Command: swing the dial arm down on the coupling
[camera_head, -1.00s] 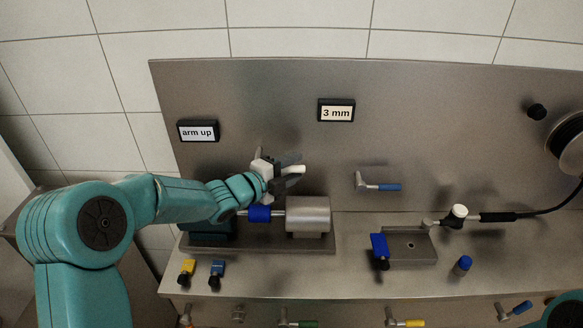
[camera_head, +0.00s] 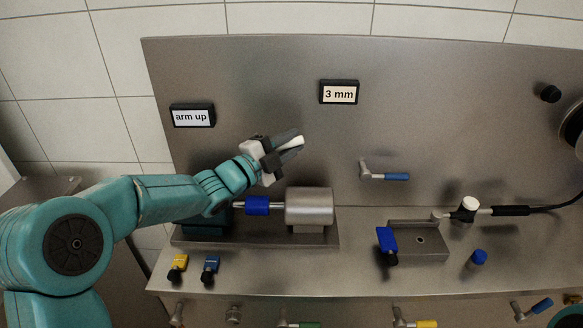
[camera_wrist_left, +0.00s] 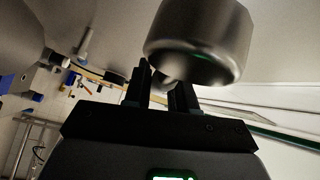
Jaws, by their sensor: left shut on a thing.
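My left gripper (camera_head: 287,147) is above the grey metal cylinder (camera_head: 310,205). Its dark fingers are closed around a short pale piece (camera_head: 296,141), which seems to be the dial arm; the fingers hide much of it. The fingers also show in the left wrist view (camera_wrist_left: 160,92), with a large grey cylinder (camera_wrist_left: 200,40) close beyond them. The coupling, a blue sleeve on a shaft (camera_head: 257,206), lies below and left of the gripper, clear of it. A sign (camera_head: 192,116) reads "arm up". My right gripper is not in view.
A second sign (camera_head: 339,92) reads "3 mm". A blue-handled lever (camera_head: 385,176) is on the back panel. A small plate with a blue clamp (camera_head: 387,240) and a blue-capped knob (camera_head: 479,257) stand to the right. Yellow and blue tags (camera_head: 211,264) are in front.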

